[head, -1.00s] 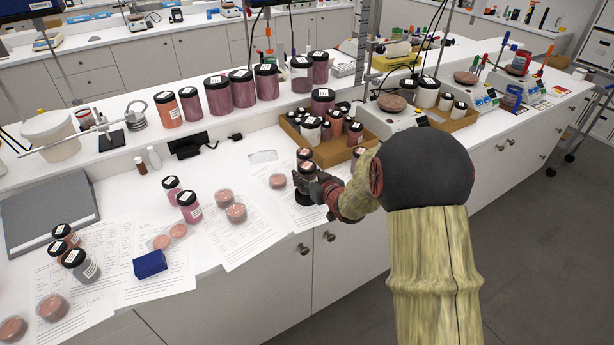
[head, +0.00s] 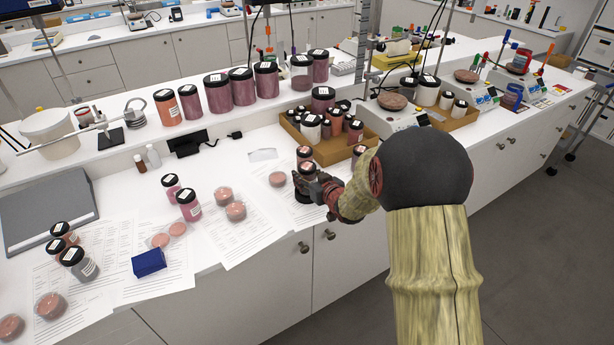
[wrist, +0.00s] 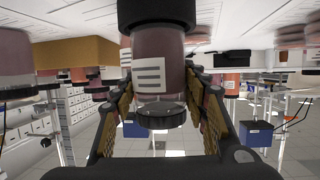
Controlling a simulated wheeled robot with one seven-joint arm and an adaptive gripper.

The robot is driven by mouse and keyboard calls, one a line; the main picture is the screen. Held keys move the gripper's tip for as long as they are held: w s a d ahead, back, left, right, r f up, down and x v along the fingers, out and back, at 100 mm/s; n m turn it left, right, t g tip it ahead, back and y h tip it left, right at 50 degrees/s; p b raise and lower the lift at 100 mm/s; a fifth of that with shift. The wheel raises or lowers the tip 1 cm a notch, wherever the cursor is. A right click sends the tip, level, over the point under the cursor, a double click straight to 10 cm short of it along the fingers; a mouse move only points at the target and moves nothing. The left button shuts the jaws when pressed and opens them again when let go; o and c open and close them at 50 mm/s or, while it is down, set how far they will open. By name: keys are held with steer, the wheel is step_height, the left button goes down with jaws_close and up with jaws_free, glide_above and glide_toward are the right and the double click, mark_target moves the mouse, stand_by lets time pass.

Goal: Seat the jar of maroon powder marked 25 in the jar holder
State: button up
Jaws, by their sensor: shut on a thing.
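A dark-lidded jar (head: 307,168) is between the fingers of my gripper (head: 312,187), near the front of the bench. My gripper is shut on it. In the wrist view, which looks upside down, its maroon body (wrist: 158,50) and striped white label (wrist: 150,76) stand upright between the fingers. The number cannot be read. A black round base (head: 303,197), seemingly the jar holder, shows directly below the jar in the head view. The wrist view has a wide black part (wrist: 157,12) against the jar's end. My fingers hide the contact, so I cannot tell how fully the jar sits.
Another dark-lidded jar (head: 304,153) stands close behind. A cardboard tray (head: 325,152) of small jars lies behind that, with a balance (head: 394,118) to the right. Pink dishes (head: 236,211), papers and a blue box (head: 149,262) lie left. Bench front edge is near my gripper.

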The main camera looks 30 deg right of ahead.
steer(key=shift+f+b, duration=0.9)
steer(key=shift+f, duration=0.3)
steer(key=o, duration=1.3)
steer(key=shift+c, duration=0.2)
steer(key=shift+o, duration=0.4)
steer(key=v, duration=1.2)
steer(key=shift+d, duration=0.1)
